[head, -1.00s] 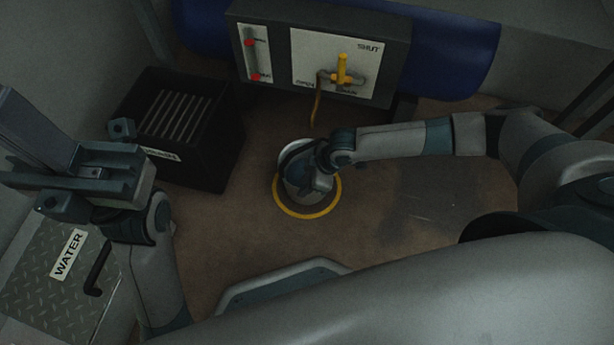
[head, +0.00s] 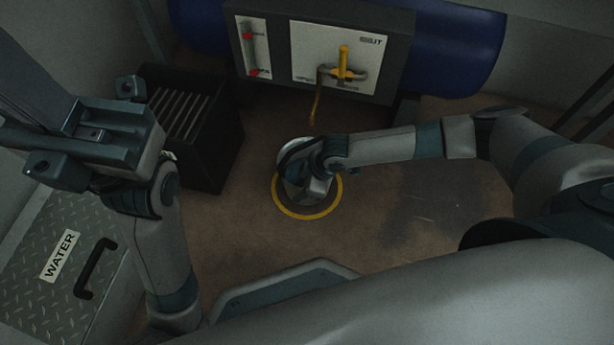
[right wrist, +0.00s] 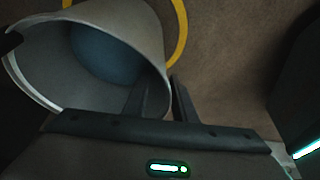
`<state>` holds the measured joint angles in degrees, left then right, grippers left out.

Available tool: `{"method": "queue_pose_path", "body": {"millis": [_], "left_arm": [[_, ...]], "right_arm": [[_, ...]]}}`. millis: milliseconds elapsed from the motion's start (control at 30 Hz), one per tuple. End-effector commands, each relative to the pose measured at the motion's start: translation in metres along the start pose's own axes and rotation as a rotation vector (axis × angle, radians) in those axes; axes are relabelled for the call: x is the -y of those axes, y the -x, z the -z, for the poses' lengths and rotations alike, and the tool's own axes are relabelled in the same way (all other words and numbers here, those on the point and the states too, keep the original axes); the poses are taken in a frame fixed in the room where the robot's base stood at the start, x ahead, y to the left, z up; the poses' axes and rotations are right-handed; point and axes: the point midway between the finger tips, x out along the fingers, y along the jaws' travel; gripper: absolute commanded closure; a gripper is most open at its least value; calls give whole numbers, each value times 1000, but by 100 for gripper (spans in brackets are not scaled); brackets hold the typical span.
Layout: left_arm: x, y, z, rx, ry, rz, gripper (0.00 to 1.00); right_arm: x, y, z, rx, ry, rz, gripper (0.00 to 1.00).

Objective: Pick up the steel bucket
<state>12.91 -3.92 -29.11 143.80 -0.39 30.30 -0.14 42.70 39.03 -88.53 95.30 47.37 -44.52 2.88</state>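The steel bucket (head: 290,146) stands within a yellow ring on the floor in the head view, partly hidden by my right gripper. In the right wrist view, the bucket (right wrist: 150,50) fills the upper left, with its open mouth and blue-grey inside showing. My right gripper (right wrist: 162,90) has its two fingers close together, one inside the bucket and one outside, pinching the wall near the rim. In the head view my right gripper (head: 312,186) is at the bucket's right side. My left gripper (head: 88,128) is raised at the left, fingers apart and empty, away from the bucket.
The yellow ring (head: 307,217) surrounds the bucket. A black slatted bin (head: 215,150) stands to the left. Behind is a panel (head: 310,55) with a yellow valve handle (head: 343,65) and a spout. A box marked WATER (head: 50,290) is at lower left. Floor to the right is clear.

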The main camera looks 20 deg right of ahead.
Motion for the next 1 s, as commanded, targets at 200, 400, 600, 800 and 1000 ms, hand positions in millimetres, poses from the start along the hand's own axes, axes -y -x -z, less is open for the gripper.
{"method": "queue_pose_path", "body": {"millis": [200, 400, 600, 800, 1000], "left_arm": [[-3, -2, 0, -7, 8, -3, 100], [-2, -2, 0, -7, 7, -3, 100], [-2, -2, 0, -7, 7, -2, 100], [-2, -2, 0, -7, 7, -2, 100], [-2, -2, 0, -7, 7, -2, 100]], "right_arm": [[0, -4, 0, 0, 0, 0, 75], [0, -4, 0, 0, 0, 0, 75], [0, -4, 0, 0, 0, 0, 82], [0, -4, 0, 0, 0, 0, 100], [0, -4, 0, 1, 0, 0, 100]]}}
